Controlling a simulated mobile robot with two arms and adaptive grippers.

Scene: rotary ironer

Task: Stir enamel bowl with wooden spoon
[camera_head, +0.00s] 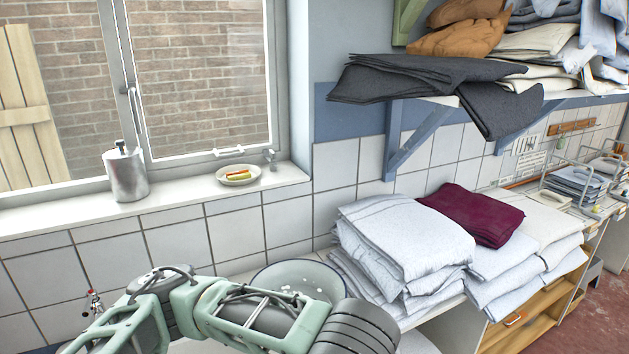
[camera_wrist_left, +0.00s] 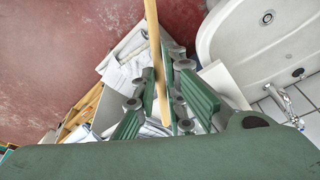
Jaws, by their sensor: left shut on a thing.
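The enamel bowl (camera_head: 315,277) is pale with a dark rim. It stands on the counter below the window in the head view, with white bits inside. My left arm hides its front part. In the left wrist view, my left gripper (camera_wrist_left: 160,100) is shut on the wooden spoon (camera_wrist_left: 155,45). The spoon's light wooden shaft passes between the green fingers and runs out of the top of the picture. The spoon's ends and its position relative to the bowl cannot be made out in the head view. My right gripper is not in view.
Folded white linens (camera_head: 405,240) are stacked right of the bowl, with a maroon cloth (camera_head: 470,214) behind. A shelf with dark cloths (camera_head: 420,75) hangs above. A metal dispenser (camera_head: 125,172) and soap dish (camera_head: 239,175) stand on the sill. The wrist view shows a white sink (camera_wrist_left: 235,40).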

